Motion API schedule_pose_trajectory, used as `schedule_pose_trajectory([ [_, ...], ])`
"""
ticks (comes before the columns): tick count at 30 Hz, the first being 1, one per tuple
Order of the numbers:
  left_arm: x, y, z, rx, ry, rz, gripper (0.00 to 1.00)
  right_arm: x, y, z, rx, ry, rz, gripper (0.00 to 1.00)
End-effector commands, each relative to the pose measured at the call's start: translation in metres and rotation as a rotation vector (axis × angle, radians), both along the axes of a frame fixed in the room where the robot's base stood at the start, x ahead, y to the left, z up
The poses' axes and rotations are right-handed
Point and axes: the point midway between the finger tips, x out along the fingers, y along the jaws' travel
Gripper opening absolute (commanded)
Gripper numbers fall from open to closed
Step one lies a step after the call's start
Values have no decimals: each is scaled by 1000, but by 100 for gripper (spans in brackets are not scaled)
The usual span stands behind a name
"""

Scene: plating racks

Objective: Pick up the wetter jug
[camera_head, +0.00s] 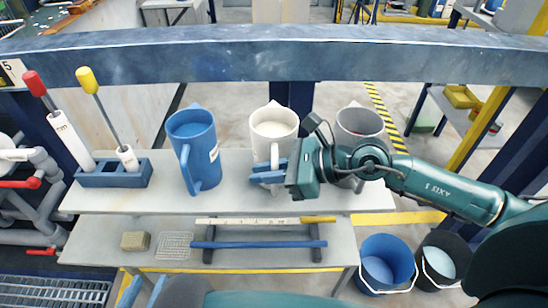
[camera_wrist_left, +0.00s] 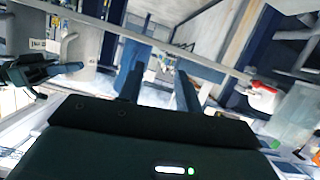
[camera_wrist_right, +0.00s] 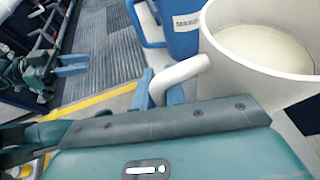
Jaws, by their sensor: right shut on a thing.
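Three jugs stand in a row on the grey upper shelf (camera_head: 230,205): a blue jug (camera_head: 192,147), a white jug (camera_head: 273,124) and a grey jug (camera_head: 358,122). I cannot read which one is labelled wetter. My right gripper (camera_head: 268,172) is shut on the white jug's handle, its blue fingers either side of it. The right wrist view shows the handle (camera_wrist_right: 184,72) between the fingers and pale liquid inside the white jug (camera_wrist_right: 262,50). The white jug looks upright; I cannot tell if it touches the shelf. My left gripper (camera_wrist_left: 158,85) is open and empty, low at the front.
A blue holder (camera_head: 112,177) with red and yellow handled tools stands left of the jugs. A ruler (camera_head: 262,220) and a blue rod lie on the lower rack. Blue (camera_head: 385,262) and black (camera_head: 443,260) buckets stand at lower right. A blue beam (camera_head: 270,55) crosses behind the jugs.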

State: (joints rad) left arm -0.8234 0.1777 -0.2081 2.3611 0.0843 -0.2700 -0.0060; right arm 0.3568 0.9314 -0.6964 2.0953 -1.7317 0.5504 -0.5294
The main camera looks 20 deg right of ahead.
Motion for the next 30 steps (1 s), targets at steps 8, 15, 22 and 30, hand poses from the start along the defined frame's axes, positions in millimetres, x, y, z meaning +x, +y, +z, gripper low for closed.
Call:
schedule_pose_trajectory([
  [8,1,0,2,-1,-1,-1,35,2,0,10,3,-12,-1,0],
  [15,4,-2,5,-1,14,-6,35,1,0,50,3,-15,1,0],
  [22,3,-4,-3,-1,43,-11,35,1,0,87,4,-13,1,0],
  [30,7,-6,-2,-6,42,-11,35,0,0,103,4,-8,0,0],
])
